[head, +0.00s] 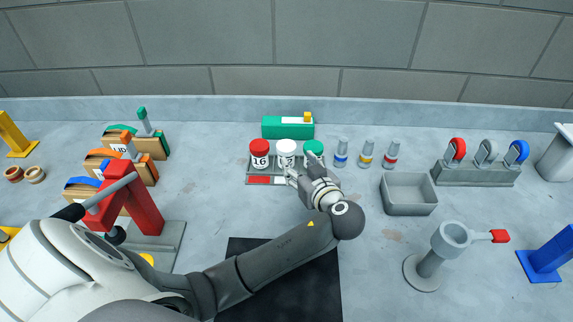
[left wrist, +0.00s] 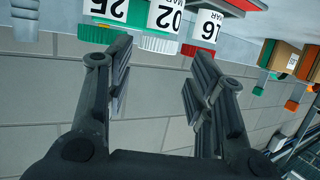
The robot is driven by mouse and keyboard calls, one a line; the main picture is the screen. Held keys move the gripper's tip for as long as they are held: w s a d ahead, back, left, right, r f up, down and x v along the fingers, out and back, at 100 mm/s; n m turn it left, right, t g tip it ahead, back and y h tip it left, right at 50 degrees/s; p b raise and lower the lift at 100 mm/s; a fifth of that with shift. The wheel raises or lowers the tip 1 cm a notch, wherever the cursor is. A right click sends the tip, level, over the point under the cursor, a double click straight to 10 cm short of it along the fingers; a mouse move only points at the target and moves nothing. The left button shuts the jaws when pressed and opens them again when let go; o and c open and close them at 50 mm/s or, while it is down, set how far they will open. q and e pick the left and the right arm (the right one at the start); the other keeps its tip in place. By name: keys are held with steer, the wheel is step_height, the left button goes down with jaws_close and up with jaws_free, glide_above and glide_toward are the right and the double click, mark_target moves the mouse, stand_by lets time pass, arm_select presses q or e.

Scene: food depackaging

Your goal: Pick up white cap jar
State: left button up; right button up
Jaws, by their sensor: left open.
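The white cap jar (head: 286,147) stands upright in the middle of a row of three in a grey rack (head: 250,182). The red cap jar (head: 259,150), marked 16, is on its left and the green cap jar (head: 314,148) on its right. My left gripper (head: 291,167) is open, in front of the white cap jar and partly hiding it and the green cap jar. In the left wrist view, which is upside down, the white cap jar (left wrist: 164,20), marked 02, shows beyond the gap between the open fingers (left wrist: 160,58). I cannot tell whether they touch it.
A green box (head: 287,130) stands behind the rack. Several small bottles (head: 365,155) stand to the right, with an empty grey bin (head: 409,208) beyond. Cardboard boxes (head: 115,165) and a red press (head: 130,203) stand to the left.

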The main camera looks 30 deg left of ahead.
mark_target(290, 155)
arm_select(q)
steer(key=shift+f, duration=0.55)
steer(key=p+x, duration=0.1)
steer(key=x, duration=0.4)
steer(key=shift+a+r, duration=0.1)
steer(key=shift+r, duration=0.05)
steer(key=shift+w+a, duration=0.2)
steer(key=shift+w+a+p, duration=0.3)
steer(key=shift+a+p, duration=0.05)
steer(key=shift+p, duration=0.4)
steer(key=p+x, duration=0.1)
steer(key=x, duration=0.1)
steer(key=shift+w+a+p, duration=0.25)
steer(key=shift+a+p, duration=0.05)
steer(key=shift+a, duration=0.05)
steer(key=shift+w+a+f, duration=0.2)
steer(key=shift+a+f, duration=0.2)
steer(key=shift+w+f, duration=0.15)
steer(key=shift+w, duration=0.05)
steer(key=c, duration=0.5)
steer(key=shift+c, duration=0.2)
arm_select(e)
steer(key=r, duration=0.3)
steer(key=shift+w+d+r, duration=0.15)
steer(key=shift+d+r, duration=0.1)
steer(key=shift+r, duration=0.05)
